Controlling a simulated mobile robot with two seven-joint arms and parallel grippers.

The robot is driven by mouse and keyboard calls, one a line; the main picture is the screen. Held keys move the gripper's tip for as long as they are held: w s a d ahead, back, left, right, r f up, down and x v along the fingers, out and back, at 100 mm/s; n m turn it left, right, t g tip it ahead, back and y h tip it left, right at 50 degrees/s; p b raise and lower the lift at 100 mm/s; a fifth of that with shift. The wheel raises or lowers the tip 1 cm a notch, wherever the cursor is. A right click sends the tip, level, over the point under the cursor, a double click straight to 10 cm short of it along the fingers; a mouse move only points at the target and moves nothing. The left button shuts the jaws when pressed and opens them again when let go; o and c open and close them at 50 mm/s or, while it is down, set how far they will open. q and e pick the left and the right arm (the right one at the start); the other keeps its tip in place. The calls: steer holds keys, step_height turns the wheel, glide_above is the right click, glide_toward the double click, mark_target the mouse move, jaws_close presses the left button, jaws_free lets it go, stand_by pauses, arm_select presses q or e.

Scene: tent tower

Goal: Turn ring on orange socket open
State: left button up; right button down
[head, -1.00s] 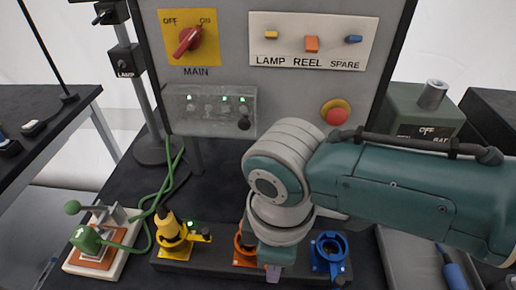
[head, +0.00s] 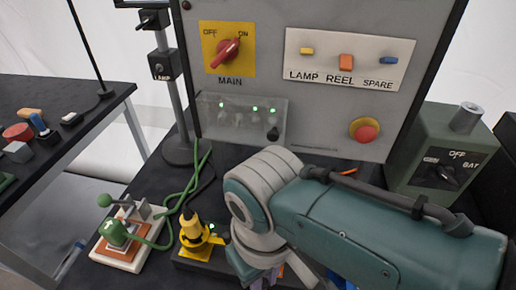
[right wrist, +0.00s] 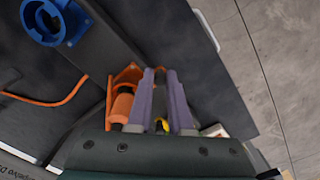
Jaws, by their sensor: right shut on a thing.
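The orange socket (right wrist: 122,104) shows in the right wrist view, left of the purple fingers. In the head view my right arm hides it. My right gripper (right wrist: 162,78) points at the socket and is shut on a part at its side, taken to be its ring. The fingers hide most of that part, so I cannot tell how far the ring is turned. In the head view only a bit of the right fingers (head: 272,274) shows below the wrist. My left gripper is not in view.
The yellow socket (head: 197,248) with a yellow plug stands left of my right wrist. The blue socket (right wrist: 48,20) is at the wrist view's upper left. A green cable (head: 172,213) runs to a lever device (head: 122,238). The panel (head: 310,110) stands behind.

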steer(key=shift+a, duration=0.1)
stand_by(0.4)
steer(key=c, duration=0.8)
jaws_free()
steer(key=shift+c, duration=0.2)
steer(key=shift+r, duration=0.1)
steer(key=shift+r+p, duration=0.3)
steer(key=shift+r, duration=0.1)
step_height(320, 180, up, 9)
steer(key=p, duration=0.3)
steer(key=shift+p, duration=0.3)
